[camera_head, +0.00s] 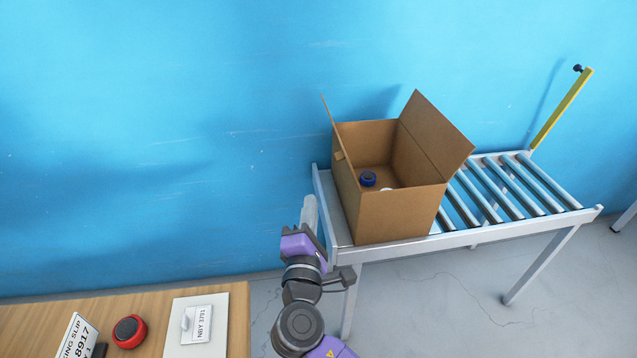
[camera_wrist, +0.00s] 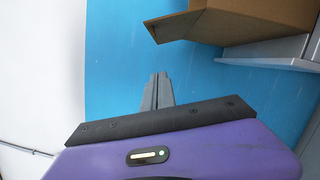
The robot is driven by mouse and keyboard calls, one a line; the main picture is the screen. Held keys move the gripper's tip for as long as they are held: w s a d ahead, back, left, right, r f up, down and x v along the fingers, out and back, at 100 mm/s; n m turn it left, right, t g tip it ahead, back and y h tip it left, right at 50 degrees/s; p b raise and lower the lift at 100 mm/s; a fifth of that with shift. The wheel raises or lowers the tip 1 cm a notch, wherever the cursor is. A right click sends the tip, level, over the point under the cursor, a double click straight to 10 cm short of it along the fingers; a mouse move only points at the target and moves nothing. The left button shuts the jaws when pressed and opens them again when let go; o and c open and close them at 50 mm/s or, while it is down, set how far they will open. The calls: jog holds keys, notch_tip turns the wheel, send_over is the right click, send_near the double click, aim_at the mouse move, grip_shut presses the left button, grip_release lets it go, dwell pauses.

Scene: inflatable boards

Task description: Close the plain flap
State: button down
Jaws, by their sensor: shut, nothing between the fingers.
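An open brown cardboard box (camera_head: 395,212) stands on the left end of a roller table. Its right flap (camera_head: 437,135) stands up and leans outward; its visible face is bare. Its left flap (camera_head: 331,120) stands up and shows almost edge-on, so its face is hidden. A small tan tab (camera_head: 339,156) sits at the left wall's top. My gripper (camera_head: 309,205) is shut and empty, to the left of the box and apart from it. In the wrist view the shut fingers (camera_wrist: 158,92) point toward the blue wall, below the box (camera_wrist: 255,22) and a projecting flap (camera_wrist: 177,23).
A blue round item (camera_head: 368,179) and part of a white item (camera_head: 387,189) lie inside the box. Bare rollers (camera_head: 510,185) lie to its right, with a yellow post (camera_head: 562,108) behind. A wooden table (camera_head: 237,325) at front left holds a red round item (camera_head: 129,331).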

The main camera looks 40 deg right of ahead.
jog(key=w+d+r+p, duration=0.2)
jog(key=w+d+p, duration=0.1)
jog(key=d, duration=0.7)
jog(key=shift+w+r, duration=0.2)
jog(key=shift+w, duration=0.5)
jog(key=shift+p, duration=0.3)
